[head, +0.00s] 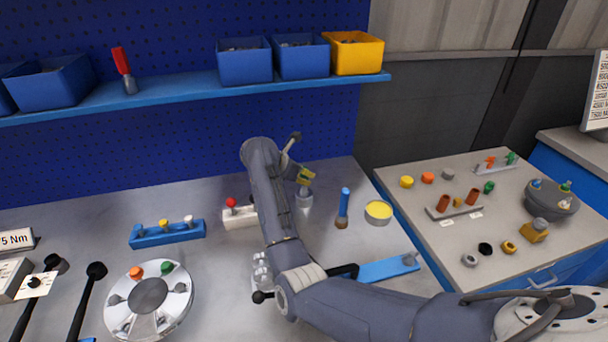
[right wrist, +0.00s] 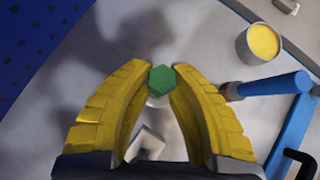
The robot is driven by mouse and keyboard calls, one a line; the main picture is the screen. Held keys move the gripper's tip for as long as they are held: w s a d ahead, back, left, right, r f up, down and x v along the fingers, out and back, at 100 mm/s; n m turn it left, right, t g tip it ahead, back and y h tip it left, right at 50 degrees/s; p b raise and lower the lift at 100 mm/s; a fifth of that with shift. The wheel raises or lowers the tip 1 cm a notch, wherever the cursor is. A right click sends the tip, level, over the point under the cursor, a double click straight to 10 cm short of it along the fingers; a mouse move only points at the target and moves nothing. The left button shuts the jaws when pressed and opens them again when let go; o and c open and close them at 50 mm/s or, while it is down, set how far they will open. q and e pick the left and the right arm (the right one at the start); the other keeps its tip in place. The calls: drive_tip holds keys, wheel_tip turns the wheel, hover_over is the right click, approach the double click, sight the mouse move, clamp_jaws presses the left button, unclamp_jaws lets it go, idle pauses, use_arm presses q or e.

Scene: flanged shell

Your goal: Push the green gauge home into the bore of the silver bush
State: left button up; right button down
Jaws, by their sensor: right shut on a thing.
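My right gripper (head: 305,176) has its yellow fingers pointing down over the back middle of the bench. It is shut on the green gauge (right wrist: 161,79), whose hexagonal green head shows between the fingertips in the right wrist view. In the head view the fingers hide the gauge. A silver upright piece (head: 304,198), which looks like the silver bush, stands directly below the fingertips. In the right wrist view a pale part shows just under the green head; I cannot tell whether the gauge is inside the bore. My left gripper is not in view.
A blue-handled brush (head: 343,206) and a yellow-filled tin (head: 378,211) stand close right of the gripper. A white block with a red knob (head: 236,213) and a blue rack (head: 167,233) are left. A round silver flanged piece (head: 117,312) lies front left.

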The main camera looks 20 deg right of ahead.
drive_tip(key=shift+f, duration=1.5)
drive_tip(key=c, duration=1.2)
unclamp_jaws()
wheel_tip(320, 180, up, 10)
